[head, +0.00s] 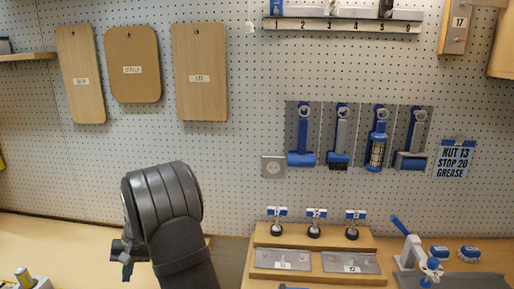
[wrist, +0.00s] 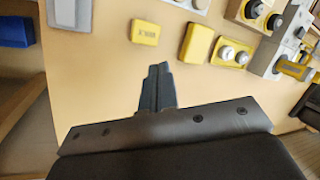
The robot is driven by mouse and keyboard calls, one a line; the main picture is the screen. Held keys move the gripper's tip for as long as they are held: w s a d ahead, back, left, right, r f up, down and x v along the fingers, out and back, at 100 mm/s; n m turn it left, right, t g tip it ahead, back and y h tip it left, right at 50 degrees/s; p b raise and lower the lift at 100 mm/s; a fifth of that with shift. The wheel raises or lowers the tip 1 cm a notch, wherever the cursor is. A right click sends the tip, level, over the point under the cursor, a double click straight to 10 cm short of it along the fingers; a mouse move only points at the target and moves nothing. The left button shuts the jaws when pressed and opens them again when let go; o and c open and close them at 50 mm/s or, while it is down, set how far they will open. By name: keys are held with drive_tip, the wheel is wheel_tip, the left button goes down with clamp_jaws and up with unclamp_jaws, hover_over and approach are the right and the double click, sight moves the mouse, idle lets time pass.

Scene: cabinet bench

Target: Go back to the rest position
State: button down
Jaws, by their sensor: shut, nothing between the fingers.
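My gripper (wrist: 157,88) shows in the wrist view with its two dark fingers pressed together and nothing between them. It is above the wooden bench top (wrist: 105,85), apart from the things lying there. In the head view my dark arm rises at the lower middle, in front of the pegboard. The gripper's fingertips are not clear in that view.
A yellow labelled block (wrist: 145,32), a larger yellow block (wrist: 197,43) and a grey bar (wrist: 70,12) lie on the bench. A wooden stand with knobs (head: 314,243) and a grey clamp fixture (head: 412,252) stand at right. Blue tools (head: 301,140) hang on the pegboard (head: 235,150).

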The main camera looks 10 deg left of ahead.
drive_tip(key=w+d+m+g+h, duration=0.1)
drive_tip(key=w+d+m+h, duration=0.2)
drive_tip(key=d+m, duration=0.3)
drive_tip(key=w+d, duration=0.1)
drive_tip(key=d, duration=0.4)
drive_tip(key=shift+w+d+f, duration=0.2)
drive_tip(key=shift+w+f, duration=0.15)
